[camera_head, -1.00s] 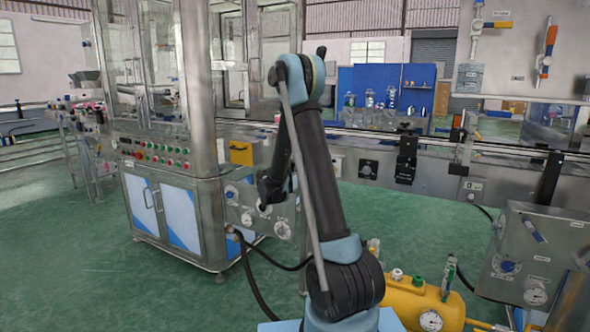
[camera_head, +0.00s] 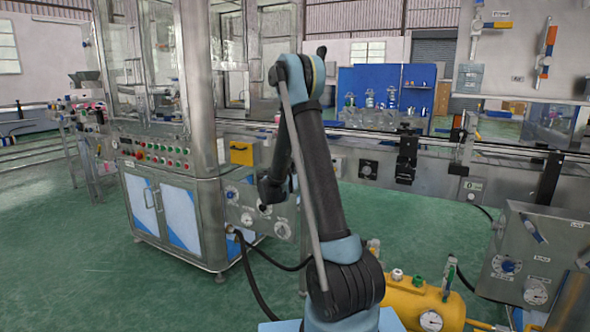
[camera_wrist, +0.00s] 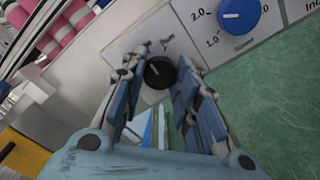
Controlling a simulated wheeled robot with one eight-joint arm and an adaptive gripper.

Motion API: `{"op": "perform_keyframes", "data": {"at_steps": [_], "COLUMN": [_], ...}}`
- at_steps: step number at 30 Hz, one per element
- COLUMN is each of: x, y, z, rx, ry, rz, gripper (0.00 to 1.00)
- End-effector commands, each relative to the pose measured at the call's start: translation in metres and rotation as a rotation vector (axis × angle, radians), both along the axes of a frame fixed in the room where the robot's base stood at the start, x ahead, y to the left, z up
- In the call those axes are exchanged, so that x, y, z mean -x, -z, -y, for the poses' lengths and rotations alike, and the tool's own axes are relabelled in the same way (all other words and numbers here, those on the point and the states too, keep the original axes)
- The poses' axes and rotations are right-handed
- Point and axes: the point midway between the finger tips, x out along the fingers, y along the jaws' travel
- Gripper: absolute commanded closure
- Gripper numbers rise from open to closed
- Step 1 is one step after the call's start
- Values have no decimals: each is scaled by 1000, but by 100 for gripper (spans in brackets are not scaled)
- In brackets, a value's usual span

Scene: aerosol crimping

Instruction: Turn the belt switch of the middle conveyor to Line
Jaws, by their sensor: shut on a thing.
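In the wrist view, a round black knob (camera_wrist: 160,73) sits on a light grey plate with small lettering beside it. In the head view, my dark arm reaches towards the machine and conveyor, and the fingers and the gripped knob cannot be made out there. The conveyor (camera_head: 430,176) runs behind my arm.
A blue dial knob (camera_wrist: 240,15) with a number scale is close by, right of the gripped knob. Pink cylinders (camera_wrist: 62,30) lie at upper left. A yellow box (camera_head: 240,152) is on the machine. A yellow tank (camera_head: 405,297) stands at front right. Green floor is open at left.

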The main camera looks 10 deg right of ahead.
Motion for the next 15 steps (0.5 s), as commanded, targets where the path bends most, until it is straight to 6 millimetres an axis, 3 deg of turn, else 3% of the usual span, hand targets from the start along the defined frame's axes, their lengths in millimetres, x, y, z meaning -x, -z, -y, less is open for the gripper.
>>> {"op": "perform_keyframes", "data": {"at_steps": [15], "x": [2], "y": [3], "z": [2], "rx": [-42], "ry": [5], "rz": [23], "gripper": [95]}}
